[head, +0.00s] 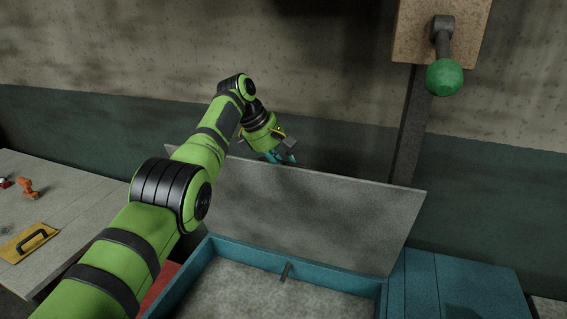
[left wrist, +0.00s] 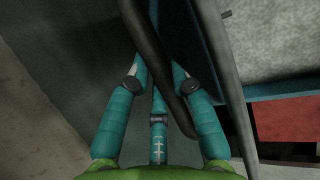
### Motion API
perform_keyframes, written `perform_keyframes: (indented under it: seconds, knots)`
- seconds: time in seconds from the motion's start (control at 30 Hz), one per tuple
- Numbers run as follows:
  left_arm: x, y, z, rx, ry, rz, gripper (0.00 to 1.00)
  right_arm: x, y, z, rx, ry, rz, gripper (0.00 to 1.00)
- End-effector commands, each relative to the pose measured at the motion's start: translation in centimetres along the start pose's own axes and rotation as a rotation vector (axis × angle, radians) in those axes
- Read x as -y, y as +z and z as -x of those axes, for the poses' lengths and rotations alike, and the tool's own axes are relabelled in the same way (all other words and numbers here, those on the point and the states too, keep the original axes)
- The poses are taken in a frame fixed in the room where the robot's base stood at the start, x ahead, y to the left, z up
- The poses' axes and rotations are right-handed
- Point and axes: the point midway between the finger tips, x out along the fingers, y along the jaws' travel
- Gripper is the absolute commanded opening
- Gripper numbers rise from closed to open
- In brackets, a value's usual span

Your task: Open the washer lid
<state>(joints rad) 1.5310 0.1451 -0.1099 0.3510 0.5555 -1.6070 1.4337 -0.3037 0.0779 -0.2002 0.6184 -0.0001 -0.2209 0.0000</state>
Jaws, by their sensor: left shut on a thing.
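The washer (head: 402,283) is a teal box with a grey inside. Its flat grey lid (head: 310,215) stands raised, steeply tilted, along the back edge of the box. My left gripper (head: 285,158) is behind the lid's upper edge, with its teal fingers partly hidden by the lid. In the left wrist view my left gripper (left wrist: 157,68) is shut on a dark curved bar, the lid's handle (left wrist: 150,48), which passes between the fingers. The lid shows there nearly edge-on (left wrist: 228,75). My right gripper is not in view.
A green-knobbed lever (head: 444,77) sticks out from a wall plate at the upper right, above a dark post (head: 410,130). A grey table (head: 75,200) at the left bears a yellow trowel (head: 20,245) and a small orange part (head: 28,189).

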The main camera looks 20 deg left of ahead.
Motion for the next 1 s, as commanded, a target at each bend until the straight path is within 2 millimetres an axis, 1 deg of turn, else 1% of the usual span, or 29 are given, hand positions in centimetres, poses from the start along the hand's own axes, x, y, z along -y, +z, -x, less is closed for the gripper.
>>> perform_keyframes:
  seconds: [0.07, 0.1, 0.13, 0.37, 0.47, 0.57, 0.67, 0.9, 1.0]
  knots:
    - [0.0, -0.1, -0.1, -0.003, 0.0, -0.001, 0.0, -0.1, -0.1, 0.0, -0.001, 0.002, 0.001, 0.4]
    - [0.0, -0.1, -0.1, -0.003, 0.0, -0.001, 0.39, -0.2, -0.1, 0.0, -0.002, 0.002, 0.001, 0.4]
    - [0.0, -0.1, -0.1, -0.003, 0.0, -0.001, 0.49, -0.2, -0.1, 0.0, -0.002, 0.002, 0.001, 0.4]
    - [0.0, 0.0, -0.1, -0.002, 0.0, -0.001, 0.49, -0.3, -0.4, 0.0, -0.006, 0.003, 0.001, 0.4]
    - [0.0, 0.0, 0.0, -0.001, 0.0, -0.001, 0.49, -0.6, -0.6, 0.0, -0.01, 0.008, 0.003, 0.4]
    - [-0.1, 0.0, 0.7, -0.001, 0.003, -0.001, 0.49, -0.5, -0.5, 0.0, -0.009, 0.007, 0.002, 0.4]
    - [-0.1, -0.1, 2.2, -0.001, 0.005, -0.001, 0.49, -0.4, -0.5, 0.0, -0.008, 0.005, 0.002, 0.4]
    - [-0.2, -0.1, 7.4, -0.003, 0.004, 0.001, 0.49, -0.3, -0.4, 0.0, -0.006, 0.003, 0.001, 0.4]
    - [-0.1, 0.0, 9.2, -0.001, 0.002, 0.0, 0.49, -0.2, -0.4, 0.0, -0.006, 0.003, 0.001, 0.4]
